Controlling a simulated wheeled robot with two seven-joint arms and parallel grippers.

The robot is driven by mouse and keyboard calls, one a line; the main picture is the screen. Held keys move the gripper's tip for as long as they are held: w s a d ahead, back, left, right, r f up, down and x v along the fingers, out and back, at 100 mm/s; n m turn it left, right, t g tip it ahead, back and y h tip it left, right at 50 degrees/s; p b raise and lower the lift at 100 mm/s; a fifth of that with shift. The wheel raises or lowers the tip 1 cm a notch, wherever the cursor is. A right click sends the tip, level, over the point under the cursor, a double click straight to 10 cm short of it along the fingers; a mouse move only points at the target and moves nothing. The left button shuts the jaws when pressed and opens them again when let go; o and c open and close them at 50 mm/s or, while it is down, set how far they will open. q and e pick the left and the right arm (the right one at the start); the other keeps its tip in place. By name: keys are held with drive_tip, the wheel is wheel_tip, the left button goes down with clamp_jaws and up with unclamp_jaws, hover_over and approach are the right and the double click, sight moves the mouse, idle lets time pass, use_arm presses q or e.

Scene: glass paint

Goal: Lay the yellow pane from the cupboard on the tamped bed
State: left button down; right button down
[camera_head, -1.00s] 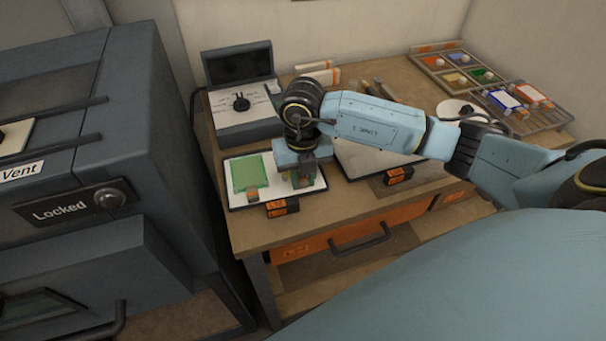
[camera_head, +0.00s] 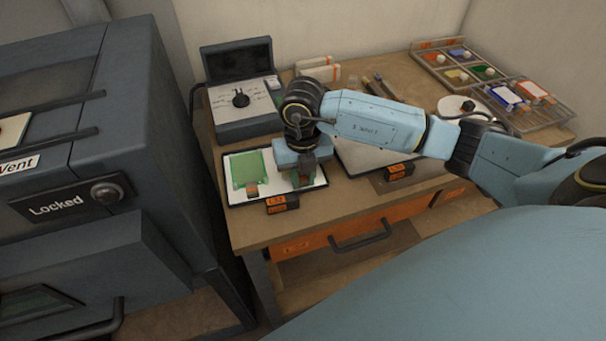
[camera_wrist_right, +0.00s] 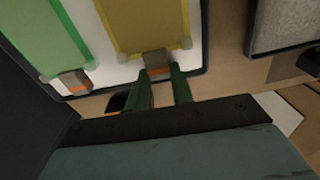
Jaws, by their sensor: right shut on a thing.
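My right gripper (camera_head: 303,181) points down over the right half of a white bed (camera_head: 235,198) in a dark-rimmed tray at the bench's front left. In the right wrist view, its fingers (camera_wrist_right: 161,75) are shut on the small grey and orange tab at the near edge of the yellow pane (camera_wrist_right: 146,25). The pane is over the white surface beside a green pane (camera_wrist_right: 45,35); I cannot tell whether it touches the bed. In the head view my gripper and wrist hide the yellow pane, and the green pane (camera_head: 250,169) lies at left. My left gripper is not in view.
A grey cabinet (camera_head: 75,205) marked "Locked" stands close on the left. A box with a knob (camera_head: 242,108) stands behind the tray. A second, grey-surfaced tray (camera_head: 358,158) lies to the right, under my arm. Colour compartments (camera_head: 460,68) and a rack (camera_head: 525,102) fill the far right.

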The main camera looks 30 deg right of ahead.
drive_tip(key=c, duration=1.1)
unclamp_jaws()
drive_tip(key=shift+c, duration=0.2)
drive_tip(key=shift+r, duration=0.1)
drive_tip(key=shift+r+p, duration=2.75)
drive_tip(key=shift+r, duration=0.75)
drive_tip(key=shift+f, duration=0.1)
